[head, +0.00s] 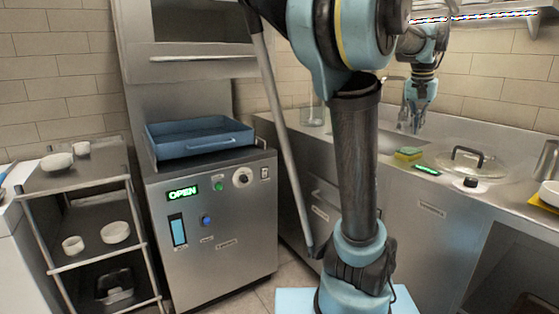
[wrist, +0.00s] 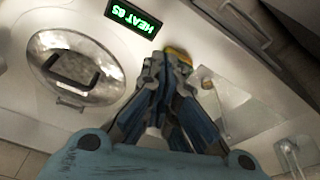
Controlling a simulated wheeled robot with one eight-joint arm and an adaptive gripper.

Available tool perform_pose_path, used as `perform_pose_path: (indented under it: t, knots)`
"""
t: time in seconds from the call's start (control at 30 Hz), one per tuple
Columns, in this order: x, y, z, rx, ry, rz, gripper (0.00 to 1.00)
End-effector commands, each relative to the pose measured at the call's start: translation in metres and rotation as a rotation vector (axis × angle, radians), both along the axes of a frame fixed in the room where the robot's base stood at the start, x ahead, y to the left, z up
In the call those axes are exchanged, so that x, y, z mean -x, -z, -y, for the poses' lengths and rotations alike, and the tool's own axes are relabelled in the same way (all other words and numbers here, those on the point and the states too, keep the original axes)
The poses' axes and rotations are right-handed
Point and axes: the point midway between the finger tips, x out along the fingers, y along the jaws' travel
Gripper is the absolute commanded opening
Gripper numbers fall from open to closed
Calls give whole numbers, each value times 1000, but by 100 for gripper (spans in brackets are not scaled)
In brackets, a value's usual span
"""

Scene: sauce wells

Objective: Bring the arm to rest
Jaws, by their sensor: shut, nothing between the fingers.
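My gripper (head: 413,122) hangs fingers down over the sink area of the steel counter at the back right. It is shut and empty. In the wrist view its blue and grey fingers (wrist: 170,70) meet near the top middle. My arm rises in the middle of the head view and bends over to the right, hiding part of the counter.
A yellow-green sponge (head: 408,153) lies near the gripper, beside a green-lit display (head: 426,170). A round lid with a dark handle (head: 466,162) sits to the right. A steel machine with a blue tray (head: 200,138) and a shelf trolley (head: 75,184) stand left.

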Motion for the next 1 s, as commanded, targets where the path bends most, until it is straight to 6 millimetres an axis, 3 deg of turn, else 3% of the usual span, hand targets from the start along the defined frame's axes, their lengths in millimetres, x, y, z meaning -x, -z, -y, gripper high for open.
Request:
perform_pose_path:
  t: [0.03,0.2,0.5,0.8,1.0]
  knots:
    - [3,14,-24,-1,-45,-1,0]
    - [19,60,-90,-4,-180,-5,0]
    - [68,151,-186,-11,-417,-12,0]
    - [130,247,-248,-14,-637,-21,0]
    - [152,281,-261,-15,-710,-24,0]
